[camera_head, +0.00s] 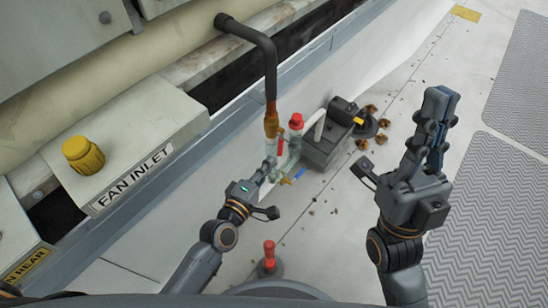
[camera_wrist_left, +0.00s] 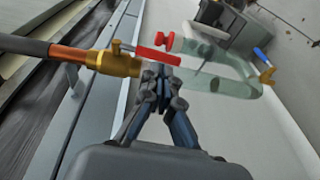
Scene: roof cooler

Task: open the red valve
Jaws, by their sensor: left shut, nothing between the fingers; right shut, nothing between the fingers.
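The red valve handle (camera_head: 280,148) is a flat lever on a brass valve body (camera_head: 271,123) at the end of a dark pipe. In the left wrist view the red lever (camera_wrist_left: 158,56) extends from the brass body (camera_wrist_left: 112,62), roughly along the pipe's line. My left gripper (camera_head: 269,166) is shut and empty, its fingertips close below the lever. In the left wrist view its fingers (camera_wrist_left: 160,76) overlap the lever's lower edge; I cannot tell whether they touch. My right gripper (camera_head: 440,96) is shut and empty, raised at the right, far from the valve.
A red cap (camera_head: 296,121) and a blue handle (camera_head: 299,173) are on the clear tubing beside the valve. A dark grey pump box (camera_head: 324,145) stands right of it. A red-topped post (camera_head: 269,250) stands in front. The pale floor at right is mostly clear, with some leaves (camera_head: 370,110).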

